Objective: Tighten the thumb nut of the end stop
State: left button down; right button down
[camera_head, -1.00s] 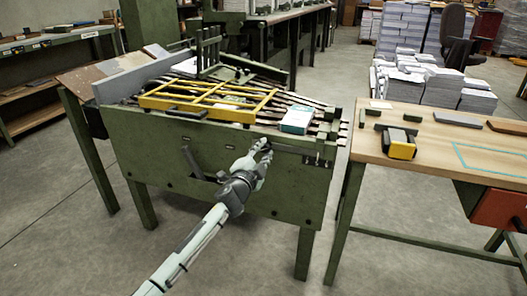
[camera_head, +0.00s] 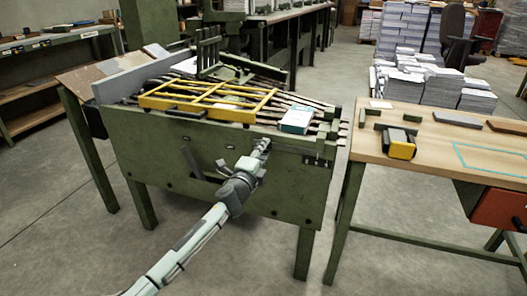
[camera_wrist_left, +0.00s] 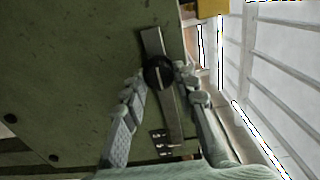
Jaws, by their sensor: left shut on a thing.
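The thumb nut (camera_wrist_left: 158,72) is a dark round knob in the left wrist view. It sits on a flat metal bar (camera_wrist_left: 153,42), likely part of the end stop, on the green front panel of the machine (camera_head: 150,150). My left gripper (camera_head: 263,144) is at the upper right of that panel. In the wrist view, the fingers of my left gripper (camera_wrist_left: 160,76) are on either side of the knob, shut on it. In the head view the gripper hides the nut. My right gripper is not in view.
A yellow frame (camera_head: 205,102) and a book with a teal edge (camera_head: 296,119) lie on top of the machine. A wooden table (camera_head: 440,140) stands to the right, with a yellow and black object (camera_head: 399,144) on it. Open floor lies in front.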

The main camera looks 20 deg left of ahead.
pick_arm(q)
jog(key=shift+f, duration=0.1)
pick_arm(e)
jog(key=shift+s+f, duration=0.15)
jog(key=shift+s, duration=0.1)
pick_arm(q)
jog(key=c, duration=1.2)
grip_release()
jog(key=s, duration=1.2)
jog(key=shift+a, duration=0.2)
